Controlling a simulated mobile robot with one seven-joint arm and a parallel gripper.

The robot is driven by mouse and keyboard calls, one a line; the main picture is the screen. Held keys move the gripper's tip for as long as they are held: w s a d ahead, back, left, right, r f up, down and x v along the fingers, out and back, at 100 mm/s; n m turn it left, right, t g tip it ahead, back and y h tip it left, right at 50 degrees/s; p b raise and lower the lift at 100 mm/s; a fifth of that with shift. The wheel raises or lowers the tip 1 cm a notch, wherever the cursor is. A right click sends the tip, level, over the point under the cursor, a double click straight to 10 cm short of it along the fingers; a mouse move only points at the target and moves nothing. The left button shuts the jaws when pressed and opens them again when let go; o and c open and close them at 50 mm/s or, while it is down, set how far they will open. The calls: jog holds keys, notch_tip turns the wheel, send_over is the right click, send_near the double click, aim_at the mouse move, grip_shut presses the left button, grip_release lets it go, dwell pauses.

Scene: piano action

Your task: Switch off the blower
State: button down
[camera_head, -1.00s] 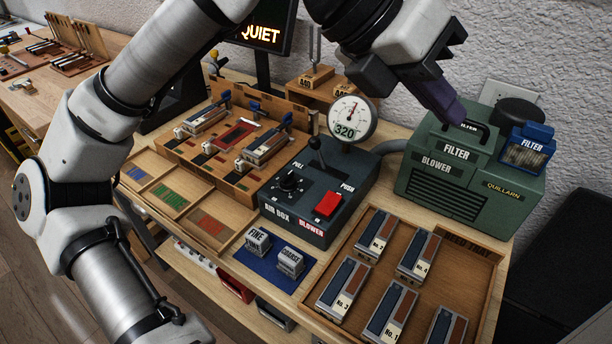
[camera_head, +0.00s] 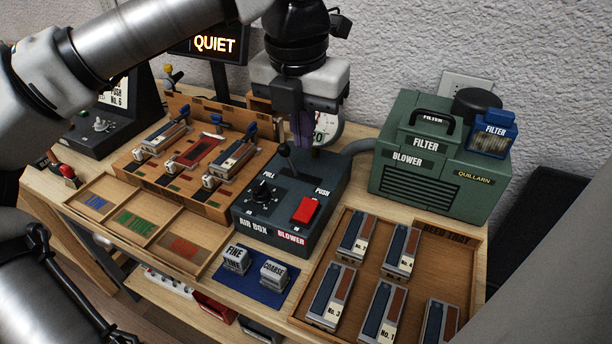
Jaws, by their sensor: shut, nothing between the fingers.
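The blower (camera_head: 425,170) is a green box labelled "FILTER" and "BLOWER" at the back right of the bench. The air box (camera_head: 288,218) is a dark box at the bench's middle. It carries a black knob (camera_head: 264,191), a small black lever (camera_head: 284,153) and a red rocker switch (camera_head: 306,211) above the word "BLOWER". The switch's exact tilt is hard to tell. My gripper (camera_head: 304,146) points down, shut and empty, above the back of the air box, behind the red switch. It partly hides the round gauge (camera_head: 321,135).
A wooden tray (camera_head: 450,232) of reeds lies at the front right. A wooden rack (camera_head: 150,169) with reed parts stands left of the air box. Weights (camera_head: 274,272) marked "FINE" and "COARSE" sit on a blue mat. A sign (camera_head: 214,44) reads "QUIET". A hose (camera_head: 359,147) runs to the blower.

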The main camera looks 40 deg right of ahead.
aim_at(308, 205)
jog(key=f, duration=0.4)
jog(key=d+f+p, duration=0.1)
jog(key=f, duration=0.4)
jog(key=f+p, duration=0.1)
jog(key=f, duration=0.3)
jog(key=shift+w+d+f, duration=0.25)
jog(key=shift+w+f, duration=0.05)
jog(key=shift+w, duration=0.1)
jog(key=shift+w+f+b, duration=0.1)
jog(key=shift+f+b, duration=0.4)
jog(key=shift+b, duration=0.4)
jog(key=shift+r, duration=0.25)
jog(key=shift+a, duration=0.1)
